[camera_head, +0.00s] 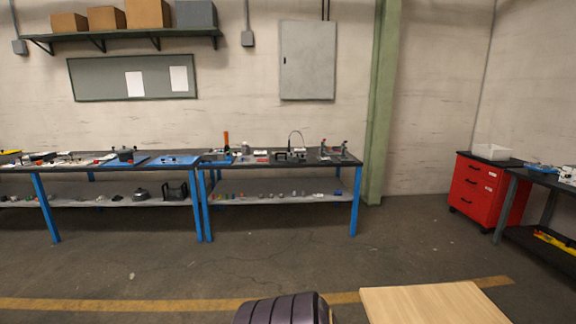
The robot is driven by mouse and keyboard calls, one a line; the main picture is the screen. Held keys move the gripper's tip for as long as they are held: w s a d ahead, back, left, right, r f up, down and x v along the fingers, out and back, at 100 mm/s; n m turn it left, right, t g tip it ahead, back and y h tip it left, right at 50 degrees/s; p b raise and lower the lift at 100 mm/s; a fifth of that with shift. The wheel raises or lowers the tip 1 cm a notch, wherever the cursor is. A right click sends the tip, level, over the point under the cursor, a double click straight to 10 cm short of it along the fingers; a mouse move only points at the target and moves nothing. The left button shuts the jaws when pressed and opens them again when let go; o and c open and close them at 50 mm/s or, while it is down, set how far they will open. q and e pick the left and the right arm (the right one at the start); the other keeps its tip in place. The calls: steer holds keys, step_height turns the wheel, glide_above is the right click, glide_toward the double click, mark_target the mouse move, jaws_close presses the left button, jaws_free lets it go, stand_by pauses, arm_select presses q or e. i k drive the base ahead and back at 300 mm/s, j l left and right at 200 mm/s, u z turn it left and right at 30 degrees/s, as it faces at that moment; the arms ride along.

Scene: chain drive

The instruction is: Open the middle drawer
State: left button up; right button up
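A red drawer cabinet (512,206) stands at the right side of the room, well away from me, with a dark top. Its front has three drawers, each with a dark handle. The middle drawer (480,189) appears shut, flush with the top and bottom drawers. Neither of my grippers is in view.
A white bin (491,152) sits on the cabinet. A dark workbench (547,179) adjoins it on the right. Blue-legged benches (355,201) line the back wall. A wooden top (432,305) and a dark ribbed object (278,310) are close in front. Floor between is clear.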

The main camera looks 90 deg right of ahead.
mark_target(488, 188)
steer(key=z, duration=4.25)
steer(key=i+j+u, duration=0.35)
steer(key=j, duration=0.15)
steer(key=i+j+u, duration=0.35)
steer(key=k+j, duration=0.05)
steer(key=j, duration=0.1)
